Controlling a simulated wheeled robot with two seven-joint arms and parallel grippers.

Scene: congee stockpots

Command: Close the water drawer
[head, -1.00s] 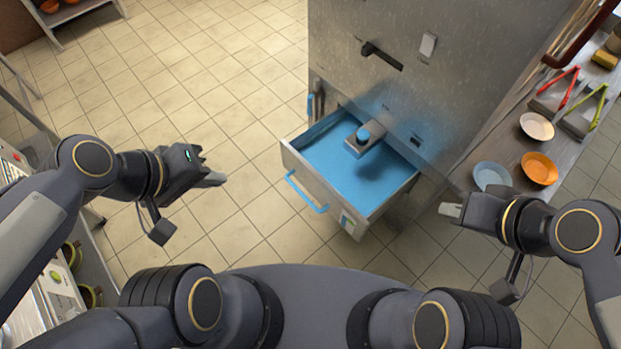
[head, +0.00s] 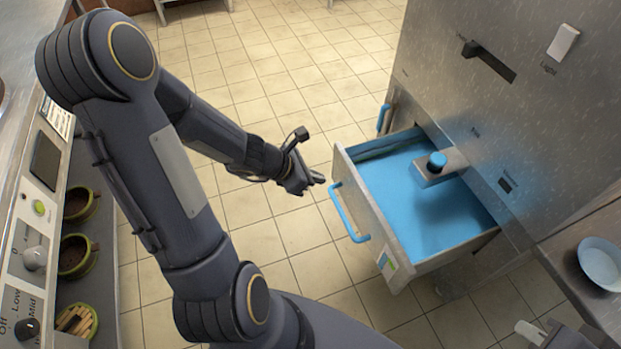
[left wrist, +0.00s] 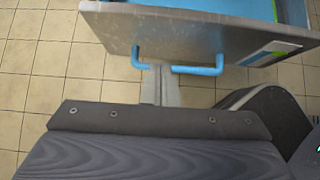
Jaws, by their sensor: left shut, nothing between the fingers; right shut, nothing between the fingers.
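The water drawer (head: 372,208) stands pulled out from the steel cabinet, with a blue inside and a blue bar handle (head: 345,215) on its front. My left gripper (head: 318,179) is shut and empty, just in front of the drawer front near the handle's upper end. In the left wrist view, its fingertips (left wrist: 160,84) overlap the blue handle (left wrist: 198,70) below the drawer front (left wrist: 180,33); I cannot tell whether they touch. My right gripper (head: 529,330) shows only at the bottom right edge, shut and away from the drawer.
The steel cabinet (head: 440,90) rises behind the drawer, with a blue-knobbed spout (head: 437,165) over its inside. A counter with a pale blue bowl (head: 602,262) is at right. A stove panel (head: 35,215) with shelved pots stands at left. Tiled floor before the drawer is free.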

